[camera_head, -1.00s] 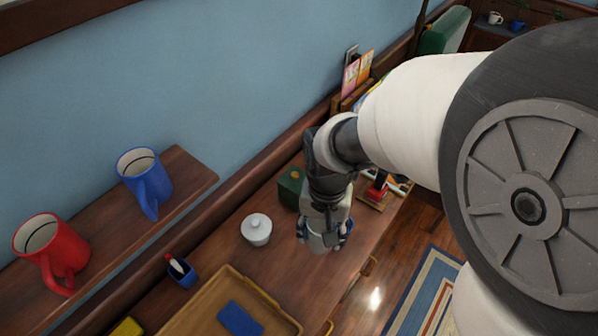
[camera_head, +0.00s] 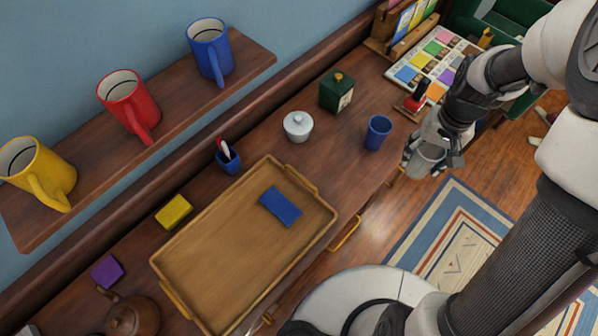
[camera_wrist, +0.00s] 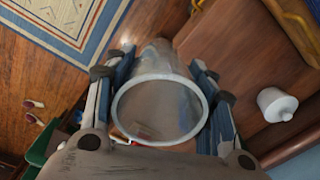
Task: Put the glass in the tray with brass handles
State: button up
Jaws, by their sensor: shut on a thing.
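My gripper (camera_head: 432,157) is shut on a clear glass (camera_head: 424,161) and holds it just off the front edge of the wooden counter, above the floor. In the wrist view the glass (camera_wrist: 160,108) sits between both fingers with its round rim toward the camera; it looks empty. The wooden tray with brass handles (camera_head: 172,272) lies on the counter to the left of my gripper. A blue cloth-like block (camera_head: 281,206) lies in the tray's upper right part; the rest of the tray is bare.
A blue cup (camera_head: 378,132), a white lidded jar (camera_head: 298,126) and a green box (camera_head: 337,91) stand between gripper and wall. A blue holder (camera_head: 228,160) and yellow block (camera_head: 174,211) sit behind the tray. Mugs (camera_head: 128,104) stand on the shelf above. A teapot (camera_head: 130,315) is at lower left.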

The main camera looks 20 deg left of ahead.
aim_at(213, 282)
jog(key=u, duration=1.8)
